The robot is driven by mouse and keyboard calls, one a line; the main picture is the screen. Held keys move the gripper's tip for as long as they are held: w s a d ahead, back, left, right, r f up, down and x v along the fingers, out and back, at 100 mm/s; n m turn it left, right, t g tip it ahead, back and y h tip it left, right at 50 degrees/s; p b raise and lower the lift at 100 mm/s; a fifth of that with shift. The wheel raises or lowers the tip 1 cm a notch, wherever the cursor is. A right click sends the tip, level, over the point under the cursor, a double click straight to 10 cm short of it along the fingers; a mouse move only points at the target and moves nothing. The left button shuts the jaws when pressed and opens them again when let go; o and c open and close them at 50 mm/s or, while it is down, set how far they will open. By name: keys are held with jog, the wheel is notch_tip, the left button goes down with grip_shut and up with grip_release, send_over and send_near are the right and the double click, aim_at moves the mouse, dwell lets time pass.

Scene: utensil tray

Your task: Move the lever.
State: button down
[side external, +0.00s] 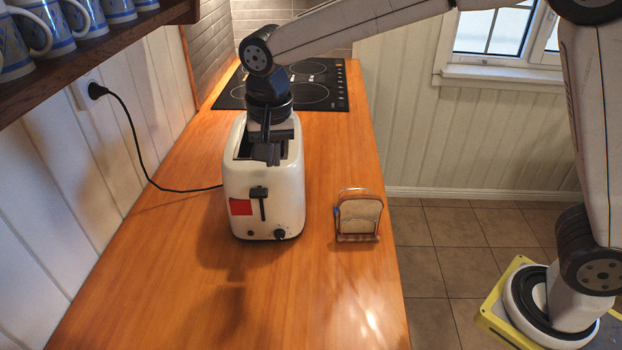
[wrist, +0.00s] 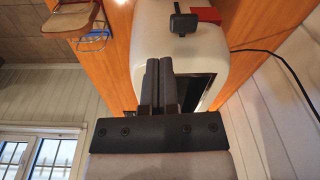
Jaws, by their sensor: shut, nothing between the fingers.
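The white toaster (side external: 264,180) stands on the wooden counter with its front facing the side camera. Its black lever (side external: 259,192) sticks out at the top of a dark vertical slot on that front. The lever also shows in the wrist view (wrist: 185,22), near the top edge. My gripper (side external: 267,155) is over the toaster's top opening, above and behind the lever and apart from it. In the wrist view my two dark fingers (wrist: 159,66) lie together, pointing toward the toaster, with nothing between them. Whether they touch the toaster's top cannot be told.
A red patch (side external: 240,207) and a black knob (side external: 279,234) are on the toaster's front. A small rack with bread (side external: 358,215) stands to its right. A black cord (side external: 150,180) runs left to the wall. A cooktop (side external: 310,90) lies behind. The front counter is clear.

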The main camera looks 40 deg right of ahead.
aim_at(258, 193)
jog(key=shift+m, duration=0.6)
jog(key=shift+w+a+r, duration=0.2)
jog(key=shift+a+r, duration=0.35)
jog(key=shift+a, duration=0.3)
jog(key=shift+w+a+r, duration=0.2)
jog(key=shift+a+r, duration=0.3)
jog(key=shift+a, duration=0.35)
jog(key=shift+f, duration=0.15)
jog(key=shift+w+d+f, duration=0.15)
jog(key=shift+f, duration=1.55)
jog(key=shift+w+d+f, duration=0.15)
jog(key=shift+f, duration=1.5)
notch_tip(258, 193, down, 8)
jog(key=shift+r, duration=0.2)
jog(key=shift+s+d, duration=0.1)
jog(key=shift+s+a+r, duration=0.3)
jog(key=shift+s+a, duration=0.25)
jog(key=shift+s+a+r, duration=0.3)
jog(key=shift+s+a, duration=0.2)
